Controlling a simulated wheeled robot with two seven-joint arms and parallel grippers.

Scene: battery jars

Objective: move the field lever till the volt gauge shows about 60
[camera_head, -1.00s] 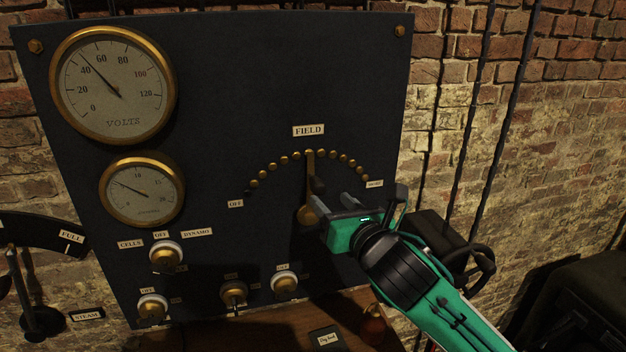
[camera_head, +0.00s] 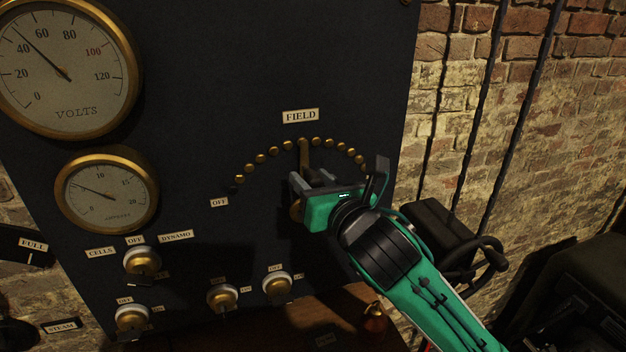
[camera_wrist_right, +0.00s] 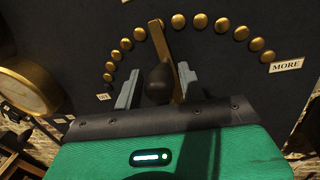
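The field lever (camera_head: 304,154) is a brass bar on the dark panel. It points nearly straight up at the middle of an arc of brass studs, under the FIELD label. My right gripper (camera_head: 313,180) is at the lever and hides its lower part. In the right wrist view its two fingers (camera_wrist_right: 158,86) stand apart on either side of the lever's dark knob (camera_wrist_right: 156,82). A gap shows left of the knob; the right finger is close to the bar, contact unclear. The volt gauge (camera_head: 68,72) has its needle between 40 and 60. My left gripper is out of view.
An ampere gauge (camera_head: 107,190) sits below the volt gauge. Several brass switch knobs line the lower panel, including the cells/dynamo one (camera_head: 141,262). The MORE label (camera_wrist_right: 286,65) is at the arc's right end, OFF (camera_head: 219,202) at its left.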

